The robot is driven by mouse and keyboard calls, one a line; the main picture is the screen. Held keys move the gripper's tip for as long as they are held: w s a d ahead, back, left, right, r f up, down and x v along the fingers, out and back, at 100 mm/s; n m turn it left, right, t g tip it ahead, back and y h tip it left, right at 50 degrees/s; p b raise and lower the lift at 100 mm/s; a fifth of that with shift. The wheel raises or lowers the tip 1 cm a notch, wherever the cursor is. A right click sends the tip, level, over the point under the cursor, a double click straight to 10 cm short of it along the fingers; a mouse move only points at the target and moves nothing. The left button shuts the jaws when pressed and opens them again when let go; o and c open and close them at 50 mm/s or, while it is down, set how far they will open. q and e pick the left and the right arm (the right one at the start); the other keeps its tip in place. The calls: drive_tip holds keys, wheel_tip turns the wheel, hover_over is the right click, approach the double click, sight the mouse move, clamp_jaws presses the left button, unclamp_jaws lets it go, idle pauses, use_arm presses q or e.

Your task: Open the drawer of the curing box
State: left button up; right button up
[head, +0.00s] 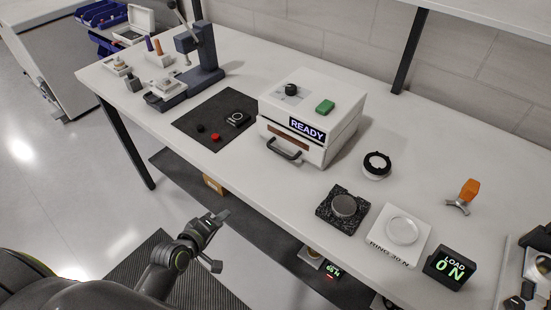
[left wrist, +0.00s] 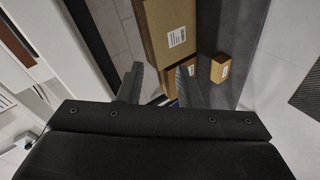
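The white curing box (head: 341,134) stands on the table near the middle of the head view, with a lit READY panel on its front. The black drawer handle (head: 285,150) sits low on the front face. The drawer looks shut. A green button (head: 325,106) and a black knob (head: 291,89) are on top. My left gripper (head: 219,240) is in front of the table edge, below and left of the handle and well apart from it. Its fingers are spread and empty, as the left wrist view (left wrist: 160,82) also shows. My right gripper is not in view.
A dark mat (head: 205,107) with small black and red parts lies left of the box. A black ring (head: 376,165), a dark textured block (head: 333,218) and a load display (head: 449,267) stand to the right. Cardboard boxes (left wrist: 225,68) are below in the left wrist view.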

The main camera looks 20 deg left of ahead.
sight(280, 154)
use_arm(q)
drive_tip(key=d+r+n+t+h, duration=0.1)
drive_tip(key=d+r+t+h, duration=0.15)
drive_tip(key=r, duration=0.65)
drive_tip(key=d+r+n+t+h, duration=0.1)
drive_tip(key=d+r, duration=0.2)
drive_tip(key=r, duration=0.5)
drive_tip(key=shift+g, duration=0.25)
drive_tip(key=p+x, duration=0.1)
drive_tip(key=x, duration=1.6)
drive_tip(key=shift+w+d, duration=0.15)
clamp_jaws()
